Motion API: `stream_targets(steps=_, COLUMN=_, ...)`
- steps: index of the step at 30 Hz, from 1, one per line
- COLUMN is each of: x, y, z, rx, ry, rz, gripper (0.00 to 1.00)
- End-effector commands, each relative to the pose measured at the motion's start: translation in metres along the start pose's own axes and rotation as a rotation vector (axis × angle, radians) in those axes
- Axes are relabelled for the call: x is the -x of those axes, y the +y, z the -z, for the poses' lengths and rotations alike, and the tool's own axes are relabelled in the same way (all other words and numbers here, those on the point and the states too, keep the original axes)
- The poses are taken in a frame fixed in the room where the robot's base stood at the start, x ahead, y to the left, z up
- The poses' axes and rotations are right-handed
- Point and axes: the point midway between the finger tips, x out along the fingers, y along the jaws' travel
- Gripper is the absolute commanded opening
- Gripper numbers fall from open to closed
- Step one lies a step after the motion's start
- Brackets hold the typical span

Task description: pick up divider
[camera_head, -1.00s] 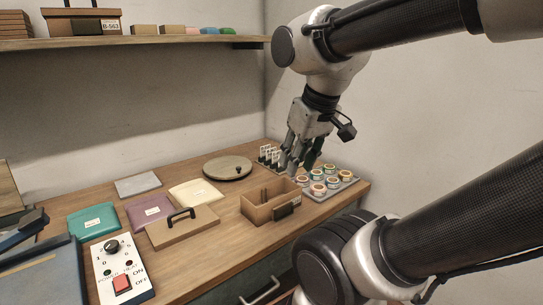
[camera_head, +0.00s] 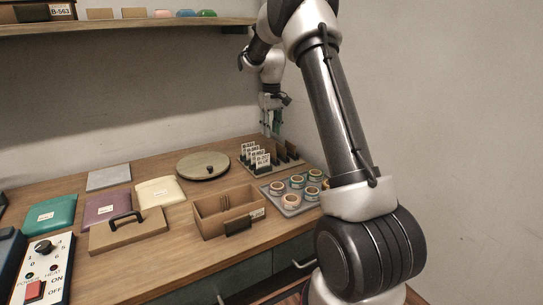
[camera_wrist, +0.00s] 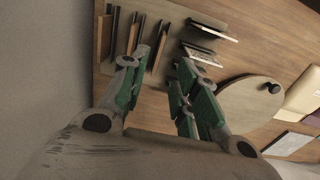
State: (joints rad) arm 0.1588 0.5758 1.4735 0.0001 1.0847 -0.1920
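A rack (camera_head: 246,152) at the back right of the table holds upright brown dividers (camera_head: 291,153) and several white labelled cards (camera_head: 262,160). In the wrist view several thin brown dividers (camera_wrist: 158,47) stand in a row, and labelled cards (camera_wrist: 203,54) stand to their right. My gripper (camera_head: 272,132) is above the back of the rack, pointing down. Its green-padded fingers (camera_wrist: 162,62) are apart, with nothing seen held between them. The tips appear close to the dividers, but I cannot tell whether they touch.
An open brown box (camera_head: 212,226) stands in front of the rack, with a tray of tape rolls (camera_head: 284,210) to its right. A round turntable (camera_head: 190,169) is left of the rack. A handled lid (camera_head: 115,242) lies further left. A wall stands behind and to the right.

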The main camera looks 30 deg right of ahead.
Motion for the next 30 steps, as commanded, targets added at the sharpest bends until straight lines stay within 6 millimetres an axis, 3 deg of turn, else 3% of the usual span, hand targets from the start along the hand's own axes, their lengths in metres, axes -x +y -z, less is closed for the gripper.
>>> stream_targets(steps=18, x=-0.083, y=0.003, z=0.004, rx=0.001, ry=-0.008, rz=0.002, gripper=0.3)
stream_targets(steps=26, x=-0.088, y=0.003, z=0.004, rx=0.001, ry=-0.007, rz=0.001, gripper=0.3)
stream_targets(steps=27, x=-0.088, y=0.003, z=0.004, rx=0.001, ry=-0.007, rz=0.001, gripper=0.29)
stream_targets(steps=30, x=-0.088, y=0.003, z=0.004, rx=0.001, ry=-0.007, rz=0.001, gripper=0.1)
